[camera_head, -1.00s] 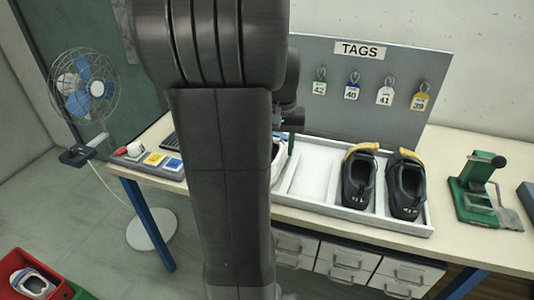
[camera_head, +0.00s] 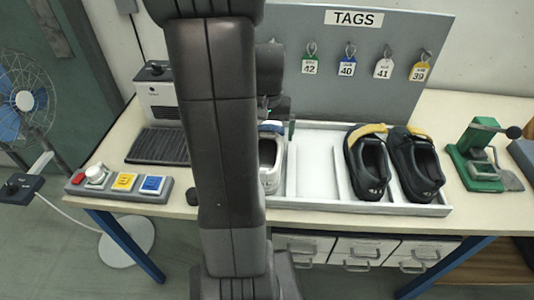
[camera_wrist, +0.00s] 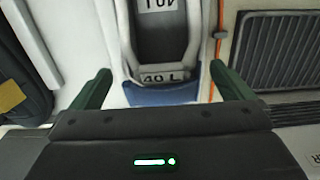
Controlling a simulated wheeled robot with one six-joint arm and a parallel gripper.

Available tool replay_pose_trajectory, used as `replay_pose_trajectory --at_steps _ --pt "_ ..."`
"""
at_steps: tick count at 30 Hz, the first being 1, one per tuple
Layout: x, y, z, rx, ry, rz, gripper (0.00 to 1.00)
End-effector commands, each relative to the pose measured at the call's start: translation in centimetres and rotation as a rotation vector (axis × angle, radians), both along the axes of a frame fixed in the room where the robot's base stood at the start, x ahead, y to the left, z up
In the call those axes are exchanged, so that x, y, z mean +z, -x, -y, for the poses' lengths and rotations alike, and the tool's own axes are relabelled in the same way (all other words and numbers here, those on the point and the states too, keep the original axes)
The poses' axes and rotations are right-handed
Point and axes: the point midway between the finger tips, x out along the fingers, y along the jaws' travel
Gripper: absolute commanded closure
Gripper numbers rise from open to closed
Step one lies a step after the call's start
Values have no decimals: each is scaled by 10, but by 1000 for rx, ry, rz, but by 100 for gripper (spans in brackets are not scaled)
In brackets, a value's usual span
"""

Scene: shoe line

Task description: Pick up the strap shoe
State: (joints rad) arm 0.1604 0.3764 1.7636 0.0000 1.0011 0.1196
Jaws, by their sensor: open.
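A pale grey shoe (camera_head: 268,168) with a dark inside and a blue end stands in the left compartment of a white tray (camera_head: 365,207). My arm hides part of it in the head view. In the wrist view the shoe (camera_wrist: 160,93) shows its blue end and a "40 L" label. My gripper (camera_wrist: 162,88) is open, with one green finger on each side of the blue end and a gap to both. In the head view my gripper (camera_head: 278,124) is at the far end of this shoe, partly hidden. I cannot make out a strap on it.
Two black shoes with yellow parts (camera_head: 368,165) (camera_head: 415,165) stand in the tray's right side. The middle compartment is empty. A TAGS board (camera_head: 372,60) rises behind. A green press (camera_head: 478,165) stands right; a printer-like box (camera_head: 157,98) and button panel (camera_head: 118,184) stand left.

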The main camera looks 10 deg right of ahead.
Motion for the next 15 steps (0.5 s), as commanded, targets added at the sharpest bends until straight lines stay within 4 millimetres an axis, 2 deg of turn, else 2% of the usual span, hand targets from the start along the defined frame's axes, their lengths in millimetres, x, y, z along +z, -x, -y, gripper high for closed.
replay_pose_trajectory --at_steps 9,15 --pt "-41 1 -2 0 0 -4 0" --pt "-52 0 -2 0 0 -1 0"
